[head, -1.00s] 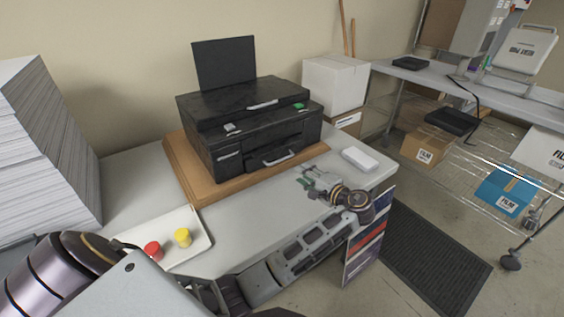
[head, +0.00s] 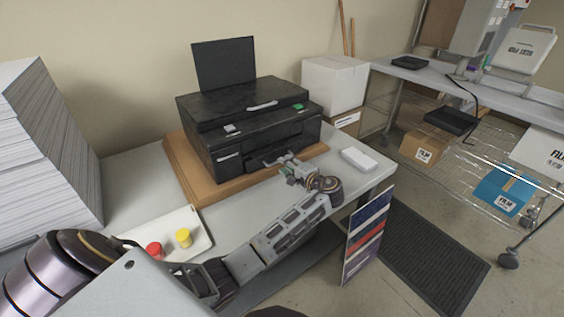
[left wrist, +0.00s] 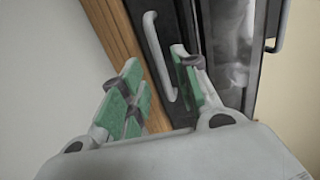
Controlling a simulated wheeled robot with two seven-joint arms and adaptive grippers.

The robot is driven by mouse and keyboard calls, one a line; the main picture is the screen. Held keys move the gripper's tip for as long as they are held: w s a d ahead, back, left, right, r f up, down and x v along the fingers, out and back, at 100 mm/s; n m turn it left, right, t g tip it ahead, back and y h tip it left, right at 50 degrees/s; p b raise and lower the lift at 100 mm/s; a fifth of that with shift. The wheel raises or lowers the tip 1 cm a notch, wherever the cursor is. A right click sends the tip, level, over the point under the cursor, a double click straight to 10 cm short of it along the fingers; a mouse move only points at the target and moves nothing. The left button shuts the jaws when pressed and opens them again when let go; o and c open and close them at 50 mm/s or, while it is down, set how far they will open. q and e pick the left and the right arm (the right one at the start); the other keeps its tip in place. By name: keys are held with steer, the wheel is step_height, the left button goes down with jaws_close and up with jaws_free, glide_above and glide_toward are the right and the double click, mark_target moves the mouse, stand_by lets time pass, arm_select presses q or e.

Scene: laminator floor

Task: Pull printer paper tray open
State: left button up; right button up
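The black printer (head: 255,118) sits on a wooden board (head: 192,183) on the table. The paper tray (head: 255,162) is low on its front, and my left gripper partly covers it in the head view. The tray looks shut. My left gripper (head: 285,165) is open in front of the tray. In the left wrist view, the grey tray handle (left wrist: 158,58) shows between and just beyond the open green-padded fingers (left wrist: 160,82). I cannot tell whether they touch it. My right gripper is not in view.
A white block (head: 359,160) lies on the table right of the printer. A white tray (head: 198,222) with red and yellow pieces is at the front left, near a tall paper stack (head: 45,155). A striped panel (head: 368,236) stands at the table's right end.

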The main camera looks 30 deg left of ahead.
arm_select(q)
steer(key=shift+x, duration=1.95)
steer(key=shift+c, duration=0.3)
jaws_close()
